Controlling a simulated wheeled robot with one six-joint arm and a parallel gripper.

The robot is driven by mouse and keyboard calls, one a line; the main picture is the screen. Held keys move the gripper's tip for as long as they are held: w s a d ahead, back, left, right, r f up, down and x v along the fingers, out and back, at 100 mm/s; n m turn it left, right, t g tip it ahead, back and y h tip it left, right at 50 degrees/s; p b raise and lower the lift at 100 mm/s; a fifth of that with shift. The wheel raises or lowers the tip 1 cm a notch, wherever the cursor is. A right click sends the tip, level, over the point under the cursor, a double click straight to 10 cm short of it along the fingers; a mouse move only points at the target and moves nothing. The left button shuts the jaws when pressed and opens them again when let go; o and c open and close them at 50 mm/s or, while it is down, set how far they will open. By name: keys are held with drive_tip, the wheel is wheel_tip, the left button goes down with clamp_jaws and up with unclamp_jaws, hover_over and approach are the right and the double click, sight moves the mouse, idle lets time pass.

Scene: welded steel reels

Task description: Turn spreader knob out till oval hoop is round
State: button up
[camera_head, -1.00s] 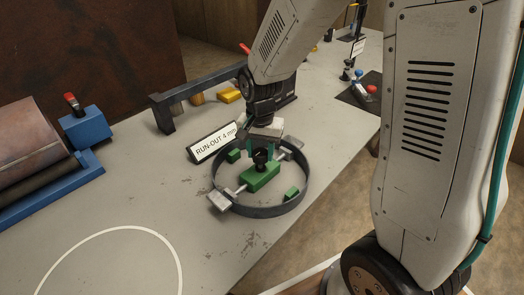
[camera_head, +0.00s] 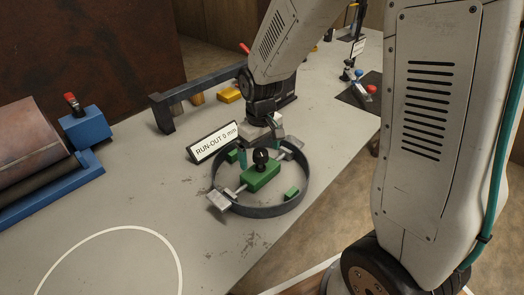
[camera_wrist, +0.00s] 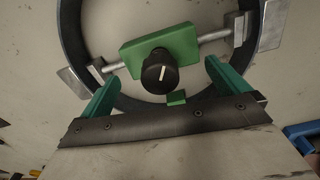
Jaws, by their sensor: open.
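The dark steel hoop (camera_head: 268,211) lies on the bench and looks close to round. The green spreader block (camera_head: 263,179) sits inside it, with silver rods reaching to pads at the hoop wall. The black spreader knob (camera_head: 260,156) stands on the block. In the wrist view the knob (camera_wrist: 160,72) shows a white pointer line, nearly upright in the picture. My gripper (camera_head: 262,152) is open, its green fingers apart and clear of the knob. The sign (camera_head: 213,143) reads "RUN-OUT 0 mm".
A dark frame (camera_head: 195,88) and a yellow block (camera_head: 229,95) stand behind the hoop. A blue roller stand (camera_head: 85,128) is at left. A white circle (camera_head: 115,231) marks bare bench at front left. The bench edge is close on the hoop's right.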

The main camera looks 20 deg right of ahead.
sight(261, 152)
drive_tip(key=shift+r, duration=3.5)
drive_tip(key=s+d+r+m, duration=0.1)
drive_tip(key=s+r, duration=0.3)
drive_tip(key=s, duration=0.3)
drive_tip(key=s+d+r+m+t, duration=0.1)
drive_tip(key=s+r, duration=0.2)
drive_tip(key=s, duration=0.5)
drive_tip(key=s+d+r+m, duration=0.1)
drive_tip(key=s+r, duration=0.3)
drive_tip(key=s, duration=0.4)
drive_tip(key=shift+r+m, duration=0.3)
drive_tip(key=shift+r, duration=0.05)
